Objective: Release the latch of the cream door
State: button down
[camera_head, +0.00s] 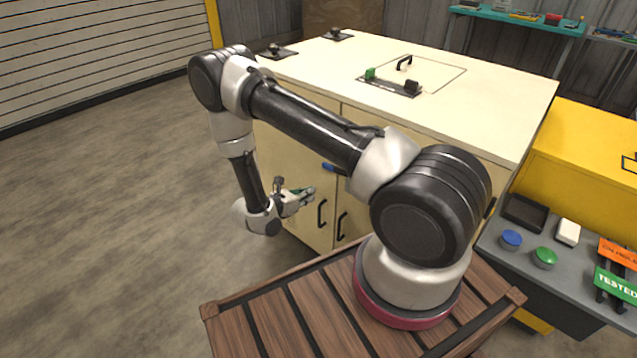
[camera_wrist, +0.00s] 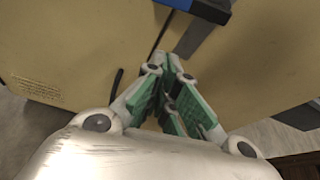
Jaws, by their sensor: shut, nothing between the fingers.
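The cream cabinet has two front doors; the left door (camera_head: 287,158) shows in the head view, and much of the right one is behind my arm. A blue latch handle (camera_head: 328,167) sits near the top of the seam between them. In the wrist view a blue part (camera_wrist: 207,9) with a grey bar (camera_wrist: 196,38) below it lies across the top, by the seam. My gripper (camera_head: 311,190) is shut and empty, just below the blue handle in the picture. In the wrist view its green-padded fingers (camera_wrist: 171,66) point at the doors, apart from the blue part.
Black pull handles (camera_head: 322,213) flank the seam low down. The cabinet top (camera_head: 460,110) carries a hatch with a green-ended catch (camera_head: 370,74). A grey bench (camera_head: 515,250) with buttons and tags stands right, beside a yellow box (camera_head: 590,150). The floor (camera_head: 110,200) is clear at left.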

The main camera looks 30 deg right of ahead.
jog(key=x, duration=1)
jog(key=shift+w+a+r, duration=0.1)
jog(key=shift+a+r, duration=0.05)
jog(key=shift+r, duration=0.9)
jog(key=shift+w+a+r, duration=0.1)
jog(key=shift+r, duration=0.9)
jog(key=shift+w+a+r, duration=0.1)
jog(key=shift+w+r, duration=0.1)
jog(key=shift+r, duration=0.35)
jog(key=shift+w+r, duration=0.2)
jog(key=shift+r, duration=0.3)
notch_tip(320, 180, down, 5)
jog(key=s+v, duration=0.1)
jog(key=v, duration=0.9)
jog(key=shift+r, duration=0.15)
